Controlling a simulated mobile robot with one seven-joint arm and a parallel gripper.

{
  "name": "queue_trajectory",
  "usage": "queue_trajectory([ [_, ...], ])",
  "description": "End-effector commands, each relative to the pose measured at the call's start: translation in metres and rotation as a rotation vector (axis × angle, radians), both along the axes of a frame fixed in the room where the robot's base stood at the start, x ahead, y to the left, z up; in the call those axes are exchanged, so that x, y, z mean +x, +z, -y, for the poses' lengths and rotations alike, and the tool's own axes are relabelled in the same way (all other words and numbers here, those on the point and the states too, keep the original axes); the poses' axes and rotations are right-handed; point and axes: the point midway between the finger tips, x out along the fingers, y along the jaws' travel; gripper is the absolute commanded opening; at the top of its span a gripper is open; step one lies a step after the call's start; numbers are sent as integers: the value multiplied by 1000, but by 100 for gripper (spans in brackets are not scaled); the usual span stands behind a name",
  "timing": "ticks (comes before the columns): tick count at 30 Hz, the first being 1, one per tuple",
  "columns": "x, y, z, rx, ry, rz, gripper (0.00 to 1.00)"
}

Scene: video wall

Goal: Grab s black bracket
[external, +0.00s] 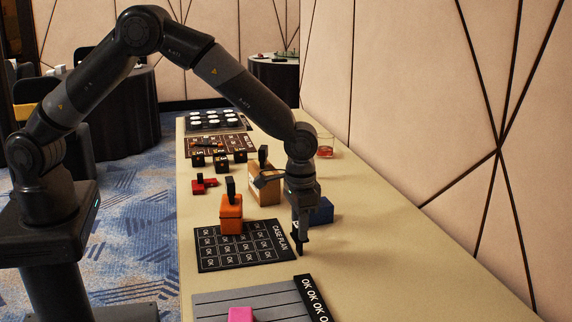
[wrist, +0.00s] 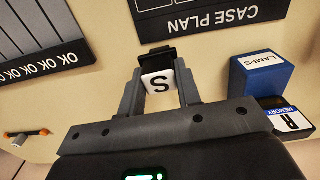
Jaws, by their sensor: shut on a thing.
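The black bracket (wrist: 156,56) with a white face marked S sits between my fingers in the wrist view. My gripper (wrist: 161,80) is shut on it, one finger on each side. In the external view my gripper (external: 300,245) points down at the tan table, just right of the black CASE PLAN board (external: 207,264). The bracket is small and dark there and hard to make out from the fingers. I cannot tell whether it touches the table.
An orange handled box (external: 231,216) stands on the CASE PLAN board's far edge. A grey OK board (external: 270,299) lies nearer. The table's right side is clear.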

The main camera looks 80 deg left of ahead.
Motion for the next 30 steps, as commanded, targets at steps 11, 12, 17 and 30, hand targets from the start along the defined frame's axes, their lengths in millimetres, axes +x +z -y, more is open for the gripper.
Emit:
queue_trajectory([
  [11, 0, 2, 0, 0, 0, 1, 2],
  [12, 0, 3, 0, 0, 0, 1, 2],
  [17, 1, 16, 0, -1, 0, 3, 2],
  [30, -48, 80, 45, -1, -5, 1, 2],
])
